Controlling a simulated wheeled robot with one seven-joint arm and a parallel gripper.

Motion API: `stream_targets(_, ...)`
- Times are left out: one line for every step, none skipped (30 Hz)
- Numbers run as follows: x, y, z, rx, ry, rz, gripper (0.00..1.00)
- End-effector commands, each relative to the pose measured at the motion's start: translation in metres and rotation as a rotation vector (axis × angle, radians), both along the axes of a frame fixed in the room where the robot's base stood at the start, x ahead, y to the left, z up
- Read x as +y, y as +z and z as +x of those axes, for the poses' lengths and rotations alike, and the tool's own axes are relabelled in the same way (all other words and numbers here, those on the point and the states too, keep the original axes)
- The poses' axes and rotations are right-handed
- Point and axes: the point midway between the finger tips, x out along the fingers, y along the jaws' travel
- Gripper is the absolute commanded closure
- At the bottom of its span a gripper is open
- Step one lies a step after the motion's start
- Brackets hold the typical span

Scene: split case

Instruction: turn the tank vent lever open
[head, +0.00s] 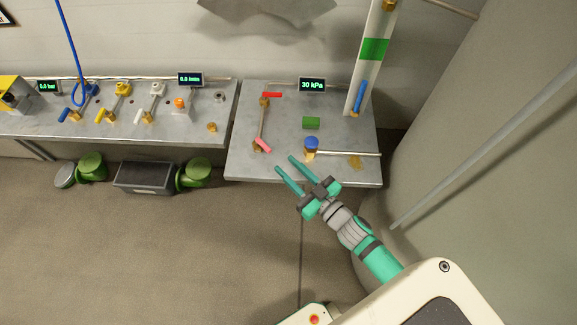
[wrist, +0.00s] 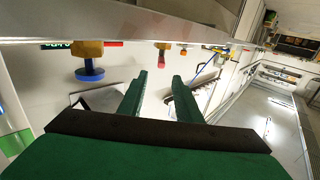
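No readable label marks the tank vent lever, so I cannot tell which lever it is. On the right bench, a pink-red lever (head: 262,146) sits on a brass fitting near the front left, and a red lever (head: 271,95) sits behind it. A blue lever (head: 360,95) lies along the upright white pipe. A round blue knob (head: 311,142) tops a brass fitting; it also shows in the wrist view (wrist: 88,74). My gripper (head: 285,164) is open and empty near the bench's front edge, apart from the levers. Its fingers also show in the wrist view (wrist: 159,82).
The left bench (head: 190,135) holds several coloured valves. A grey bin (head: 143,177) stands below it. A large pale wall or tank surface (head: 470,130) rises at right.

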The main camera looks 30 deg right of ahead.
Motion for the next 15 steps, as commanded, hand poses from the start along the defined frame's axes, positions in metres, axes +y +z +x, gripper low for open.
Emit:
stream_targets(0.0, 0.0, 0.0, 0.0, 0.0, 0.0, 0.69)
stream_targets(0.0, -0.001, -0.001, 0.002, 0.0, -0.001, 0.69)
stream_targets(0.001, -0.002, -0.004, 0.004, -0.001, -0.004, 0.69)
stream_targets(0.002, -0.003, -0.007, 0.008, -0.002, -0.008, 0.69)
stream_targets(0.003, -0.005, -0.011, 0.013, -0.003, -0.013, 0.69)
stream_targets(0.006, -0.008, -0.02, 0.022, -0.006, -0.02, 0.69)
stream_targets(0.009, -0.011, -0.027, 0.028, -0.007, -0.027, 0.69)
stream_targets(0.013, -0.014, -0.036, 0.038, -0.009, -0.034, 0.69)
stream_targets(0.019, -0.02, -0.05, 0.053, -0.013, -0.046, 0.69)
stream_targets(0.025, -0.023, -0.062, 0.065, -0.017, -0.054, 0.69)
stream_targets(0.031, -0.027, -0.075, 0.078, -0.02, -0.063, 0.69)
stream_targets(0.042, -0.032, -0.093, 0.097, -0.026, -0.072, 0.69)
stream_targets(0.051, -0.035, -0.107, 0.11, -0.03, -0.078, 0.69)
stream_targets(0.06, -0.038, -0.12, 0.122, -0.035, -0.083, 0.69)
stream_targets(0.073, -0.04, -0.137, 0.138, -0.043, -0.087, 0.69)
